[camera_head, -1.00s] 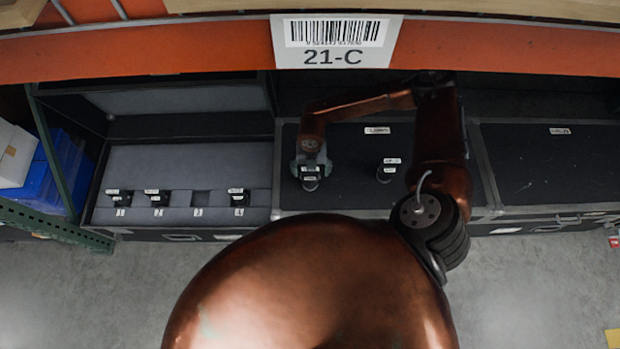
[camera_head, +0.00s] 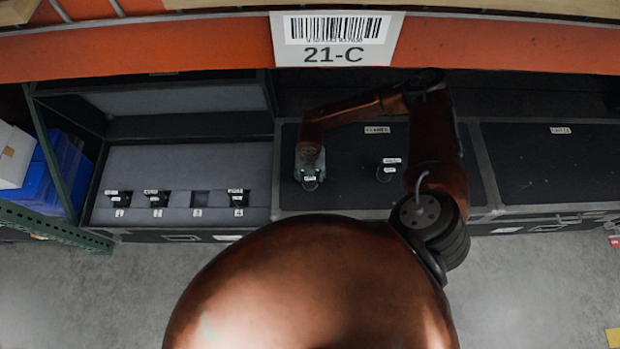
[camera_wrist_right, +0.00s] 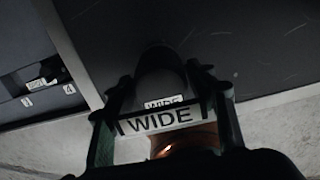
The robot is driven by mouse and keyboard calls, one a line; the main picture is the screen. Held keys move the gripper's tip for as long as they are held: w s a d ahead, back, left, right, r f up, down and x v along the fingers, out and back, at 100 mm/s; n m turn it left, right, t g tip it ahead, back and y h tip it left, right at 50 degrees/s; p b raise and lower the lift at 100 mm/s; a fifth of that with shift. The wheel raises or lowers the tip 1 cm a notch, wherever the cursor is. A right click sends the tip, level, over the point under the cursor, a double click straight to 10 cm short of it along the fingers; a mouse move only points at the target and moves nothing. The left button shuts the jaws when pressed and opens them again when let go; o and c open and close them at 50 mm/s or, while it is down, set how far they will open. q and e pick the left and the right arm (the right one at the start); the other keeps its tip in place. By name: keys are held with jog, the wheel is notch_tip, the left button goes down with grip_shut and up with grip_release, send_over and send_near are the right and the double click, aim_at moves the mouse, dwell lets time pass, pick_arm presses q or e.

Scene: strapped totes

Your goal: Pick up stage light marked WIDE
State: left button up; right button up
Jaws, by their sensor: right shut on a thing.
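My right gripper (camera_head: 310,178) is over the closed black case lid, near its left edge, and points down. In the right wrist view, my right gripper (camera_wrist_right: 160,125) is shut on the dark stage light marked WIDE (camera_wrist_right: 162,70), with its white WIDE label between the fingers. A second, smaller WIDE label shows just behind it. I cannot tell whether the light touches the lid. Another dark stage light (camera_head: 387,170) with small labels stands on the lid to the right. My left gripper is in neither view now.
An open case (camera_head: 185,165) at left has a grey foam insert with slots numbered 1 to 4. An orange shelf beam (camera_head: 150,52) crosses above. Another closed case (camera_head: 545,170) stands at right.

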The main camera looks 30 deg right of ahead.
jog(key=c, duration=0.9)
jog(key=shift+r, duration=0.1)
